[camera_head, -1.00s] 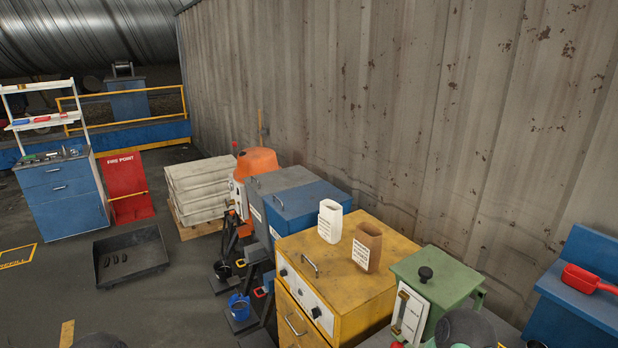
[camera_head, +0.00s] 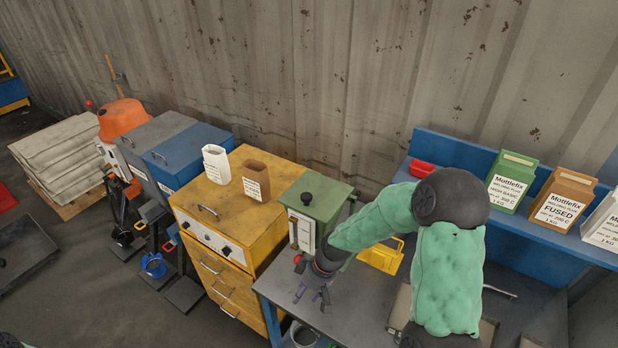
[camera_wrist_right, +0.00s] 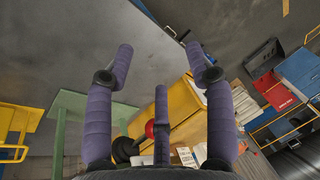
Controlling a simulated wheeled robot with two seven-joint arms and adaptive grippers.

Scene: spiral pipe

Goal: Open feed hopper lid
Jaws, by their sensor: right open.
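A green box-shaped hopper (camera_head: 328,190) with a black knob (camera_head: 306,198) on its lid stands at the left end of the grey workbench, in the middle of the head view. Its lid looks shut. A white label plate is on its front. My right gripper (camera_head: 314,296) is open and empty, over the bench's left front edge, in front of and below the hopper and apart from it. In the right wrist view, its purple fingers (camera_wrist_right: 160,72) are spread with nothing between them. The left gripper is not in view.
A yellow drawer cabinet (camera_head: 205,205) with a white and a brown container on top stands left of the hopper. Lidded grey (camera_head: 160,130) and blue (camera_head: 190,150) bins stand beyond it. A yellow scoop-like item (camera_head: 382,256) lies on the bench. A blue shelf (camera_head: 450,150) holds packs.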

